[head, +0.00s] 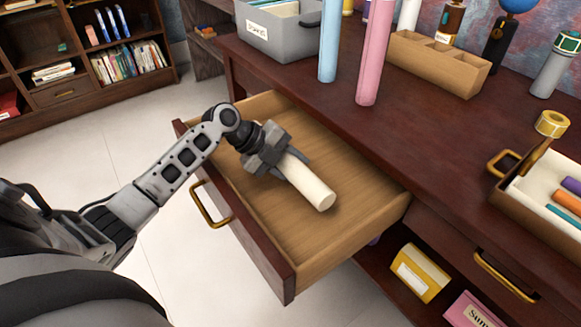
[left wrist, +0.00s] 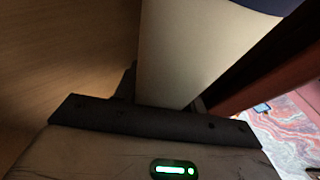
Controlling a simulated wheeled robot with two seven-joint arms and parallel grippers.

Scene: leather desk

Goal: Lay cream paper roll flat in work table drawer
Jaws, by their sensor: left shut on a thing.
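The cream paper roll (head: 309,184) is held by my left gripper (head: 282,163) over the inside of the open drawer (head: 283,270) of the work table. The roll lies slantwise, its free end pointing toward the lower right. It appears low near the drawer floor; I cannot tell whether it touches. In the left wrist view the roll (left wrist: 190,55) fills the middle, between the fingers of my left gripper (left wrist: 168,100). The fingers are shut on it. My right gripper is not in view.
The work table top (head: 440,125) carries a blue roll (head: 329,40), a pink roll (head: 374,50), a grey file box (head: 280,32), a wooden organizer (head: 438,65) and a tray (head: 530,190). A yellow box (head: 418,273) sits below. The drawer floor around the roll looks clear.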

